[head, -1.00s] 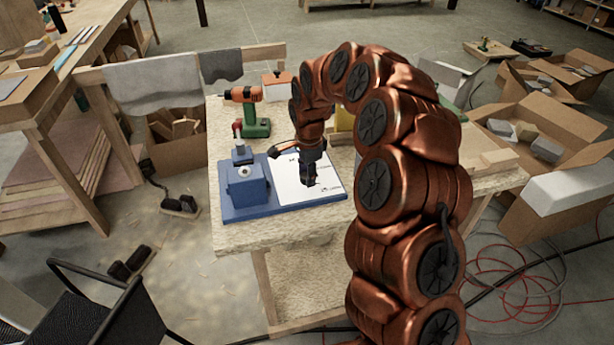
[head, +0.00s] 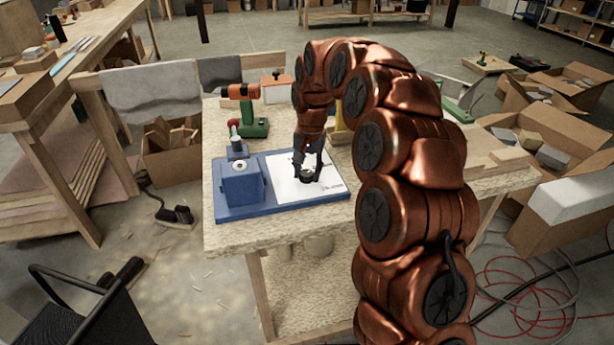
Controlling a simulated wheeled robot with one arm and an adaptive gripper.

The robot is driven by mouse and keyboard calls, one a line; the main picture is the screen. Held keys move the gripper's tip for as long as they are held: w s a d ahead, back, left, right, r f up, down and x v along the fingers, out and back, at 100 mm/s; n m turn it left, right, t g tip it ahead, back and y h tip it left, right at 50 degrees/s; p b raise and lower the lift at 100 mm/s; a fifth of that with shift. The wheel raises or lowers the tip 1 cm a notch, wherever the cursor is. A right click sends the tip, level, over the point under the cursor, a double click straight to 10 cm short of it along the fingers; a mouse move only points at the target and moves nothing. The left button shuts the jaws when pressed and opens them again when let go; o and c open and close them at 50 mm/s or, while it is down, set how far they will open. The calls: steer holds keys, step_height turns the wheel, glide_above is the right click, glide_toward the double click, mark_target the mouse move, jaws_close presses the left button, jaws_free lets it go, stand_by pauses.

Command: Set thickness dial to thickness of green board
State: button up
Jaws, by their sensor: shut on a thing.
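A blue machine base (head: 240,212) lies on the workbench, with a blue block (head: 242,184) on its left and a white panel (head: 328,191) on its right. A small dark round dial (head: 306,177) is on the white panel, mostly covered by the fingers. My gripper (head: 307,172) points down over the panel, its dark fingers closed on the dial. The dial's markings are too small to read. A green piece (head: 463,108) shows partly behind my arm at the right; I cannot tell whether it is the green board, nor its thickness.
An orange and green drill (head: 248,112) stands behind the blue machine. A yellow object (head: 340,137) is behind my gripper. Wooden boards (head: 500,158) lie at the bench's right. Open cardboard boxes (head: 560,155) and red cable (head: 500,290) are on the floor.

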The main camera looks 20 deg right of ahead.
mark_target(308, 172)
steer(key=n+b, duration=0.2)
steer(key=n, duration=0.4)
steer(key=shift+w+n, duration=0.1)
steer(key=shift+n, duration=0.2)
steer(key=n, duration=0.6)
steer(key=shift+g+b, duration=0.3)
steer(key=shift+b, duration=0.1)
steer(key=o, duration=1.1)
steer(key=shift+o, duration=0.2)
steer(key=shift+r, duration=0.1)
steer(key=shift+w+d+r, duration=0.1)
steer(key=shift+r, duration=1.7)
steer(key=shift+w+d+r, duration=0.1)
steer(key=shift+r, duration=1.65)
steer(key=shift+s+r, duration=0.1)
